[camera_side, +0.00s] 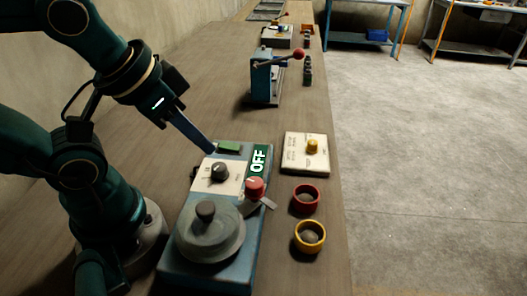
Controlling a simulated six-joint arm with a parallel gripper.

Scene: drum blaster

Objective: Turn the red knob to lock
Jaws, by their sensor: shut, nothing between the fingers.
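The red knob (254,187) stands on the right side of a blue-grey machine (212,275), next to a small light metal plate. The green sign (258,160) behind it reads OFF. A black dial (220,172) sits on a pale panel left of the red knob. My gripper (211,150) is shut and empty, pointing down near the machine's back edge, left of a green block (229,147). It is apart from the red knob. I cannot tell whether its tip touches the machine.
A round grey lidded drum (210,235) fills the machine's front. To the right are a cream box with a yellow knob (312,146), a red cup (306,197) and a yellow cup (310,236). A blue lever press (266,78) stands farther back. Bench between is clear.

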